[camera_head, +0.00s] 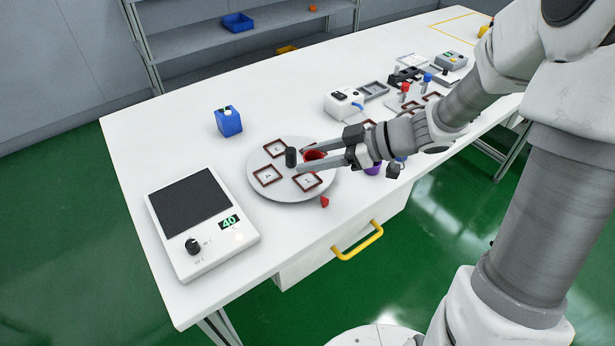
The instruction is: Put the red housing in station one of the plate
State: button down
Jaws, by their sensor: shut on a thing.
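The red housing (313,155) is a small red cup-like piece held between the two fingers of my gripper (308,158). The gripper reaches in from the right and is shut on it, over the right part of the round grey plate (282,193). I cannot tell whether the housing touches the plate. The plate carries several dark red square frames, among them ones at the back left (275,148), front left (267,176) and front right (307,182). Another frame is partly hidden under the housing and fingers. The station marks are too small to read surely.
A black cylinder (291,157) stands at the plate's middle, close to the fingertips. A small red piece (325,202) lies by the plate's front edge. A white device reading 40 (205,222) is front left, a blue container (229,121) behind. A purple object (373,169) sits beneath my gripper.

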aim_at(307, 181)
jog(key=shift+w+a+f, duration=0.4)
jog(key=shift+a+f, duration=0.05)
jog(key=shift+a, duration=0.1)
jog(key=shift+f+b, duration=1.05)
jog(key=shift+f, duration=0.9)
jog(key=shift+f, duration=0.1)
jog(key=shift+c, duration=1.8)
grip_release()
jog(key=p+v, duration=0.4)
jog(key=v, duration=0.8)
